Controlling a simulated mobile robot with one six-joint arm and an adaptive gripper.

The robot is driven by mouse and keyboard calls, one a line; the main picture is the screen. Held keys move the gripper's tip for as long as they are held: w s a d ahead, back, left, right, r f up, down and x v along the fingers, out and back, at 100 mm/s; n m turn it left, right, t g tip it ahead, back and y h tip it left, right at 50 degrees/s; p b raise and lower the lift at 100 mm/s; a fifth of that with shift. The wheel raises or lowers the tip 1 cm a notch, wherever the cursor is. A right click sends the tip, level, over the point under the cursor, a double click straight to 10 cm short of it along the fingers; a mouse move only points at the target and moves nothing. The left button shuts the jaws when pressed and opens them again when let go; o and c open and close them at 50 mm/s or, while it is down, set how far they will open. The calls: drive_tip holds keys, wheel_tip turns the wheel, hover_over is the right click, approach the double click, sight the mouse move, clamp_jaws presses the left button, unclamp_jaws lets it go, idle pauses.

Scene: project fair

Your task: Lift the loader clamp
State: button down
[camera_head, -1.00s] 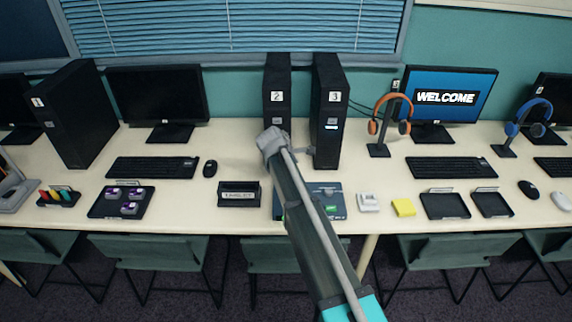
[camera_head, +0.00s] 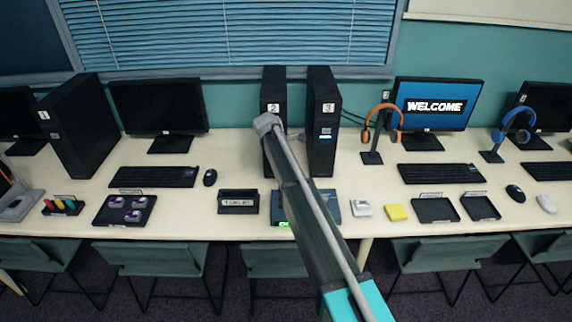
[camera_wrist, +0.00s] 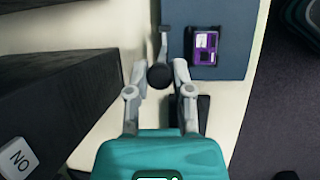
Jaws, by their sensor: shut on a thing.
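In the wrist view the loader clamp is a short grey lever (camera_wrist: 164,38) with a dark round knob (camera_wrist: 159,78). My gripper (camera_wrist: 160,70) is shut on the knob, one grey finger on each side. The lever lies beside a blue-grey loader body (camera_wrist: 230,55) holding a purple cartridge with a white label (camera_wrist: 204,45). In the head view part of the blue loader (camera_head: 331,207) shows at the table's front, and my arm hides the gripper and clamp.
Dark towers (camera_head: 322,120) stand close behind the loader. A black labelled tray (camera_head: 238,202) is to its left; a small white device (camera_head: 361,208) and a yellow block (camera_head: 396,212) are to its right. Chairs (camera_head: 275,262) stand along the front edge.

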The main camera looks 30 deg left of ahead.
drive_tip(key=w, duration=0.1)
drive_tip(key=w+a, duration=0.1)
drive_tip(key=shift+w+a+f, duration=0.1)
drive_tip(key=shift+w+a, duration=0.15)
drive_tip(key=shift+w, duration=0.05)
drive_tip(key=shift+w+d, duration=0.1)
drive_tip(key=shift+w, duration=0.05)
drive_tip(key=c, duration=0.8)
unclamp_jaws()
drive_tip(key=shift+w+d, duration=0.1)
